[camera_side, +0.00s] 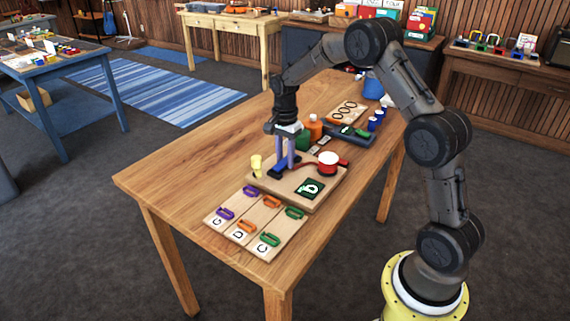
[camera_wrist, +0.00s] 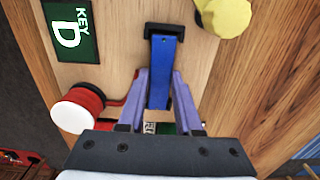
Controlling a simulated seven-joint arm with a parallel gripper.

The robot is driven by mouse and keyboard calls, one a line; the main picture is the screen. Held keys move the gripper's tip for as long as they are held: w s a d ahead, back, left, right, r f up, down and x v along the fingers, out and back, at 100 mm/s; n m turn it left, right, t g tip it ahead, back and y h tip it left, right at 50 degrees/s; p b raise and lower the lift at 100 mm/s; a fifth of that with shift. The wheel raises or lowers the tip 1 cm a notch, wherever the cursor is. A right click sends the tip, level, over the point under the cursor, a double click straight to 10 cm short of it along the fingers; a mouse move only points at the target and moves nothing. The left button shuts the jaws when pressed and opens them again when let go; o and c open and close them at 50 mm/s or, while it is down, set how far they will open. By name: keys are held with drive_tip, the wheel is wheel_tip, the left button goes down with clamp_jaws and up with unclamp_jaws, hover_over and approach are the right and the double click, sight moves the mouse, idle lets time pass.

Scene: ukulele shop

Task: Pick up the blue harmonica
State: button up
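The blue harmonica (camera_wrist: 162,72), a long blue bar with black ends, lies on a wooden board. In the side view the harmonica (camera_side: 283,167) is low beside the fingertips, partly hidden. My gripper (camera_side: 286,164) points down over it with its two purple fingers apart. In the wrist view my gripper (camera_wrist: 164,73) has one finger on each long side of the harmonica, with the bar between the tips. The fingers look open, very close to its sides; I cannot tell whether they touch it.
On the board (camera_side: 265,182) are a yellow shaker-like piece (camera_side: 257,164), a red-and-white round item (camera_side: 328,162) and a green key card (camera_side: 311,188). A card mat (camera_side: 232,229) with several coloured harmonica-like pieces lies in front. Orange (camera_side: 315,128) and green containers stand behind. The table's left side is clear.

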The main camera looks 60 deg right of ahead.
clamp_jaws()
drive_tip(key=shift+r, duration=0.1)
